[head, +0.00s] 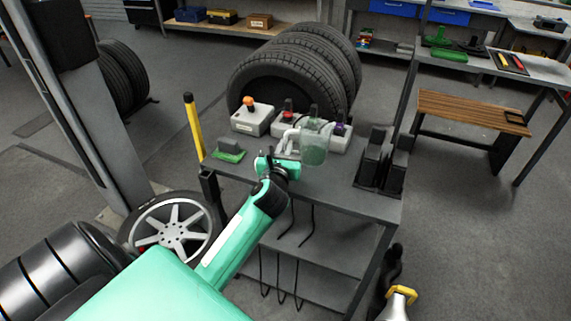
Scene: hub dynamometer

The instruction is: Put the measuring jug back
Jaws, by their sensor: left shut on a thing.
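The measuring jug (314,148) is a clear vessel with a greenish lower part, upright over the bench top (325,183). My left gripper (287,152) reaches in from the lower left and is shut on the measuring jug at its left, handle side. The fingertips are small and partly hidden by the wrist. I cannot tell whether the jug's base touches the bench top.
Grey control boxes, one with an orange knob (250,104), stand behind the jug. Black holders (374,158) stand at the right end. Large tyres (290,72) are behind. The front right bench top is clear.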

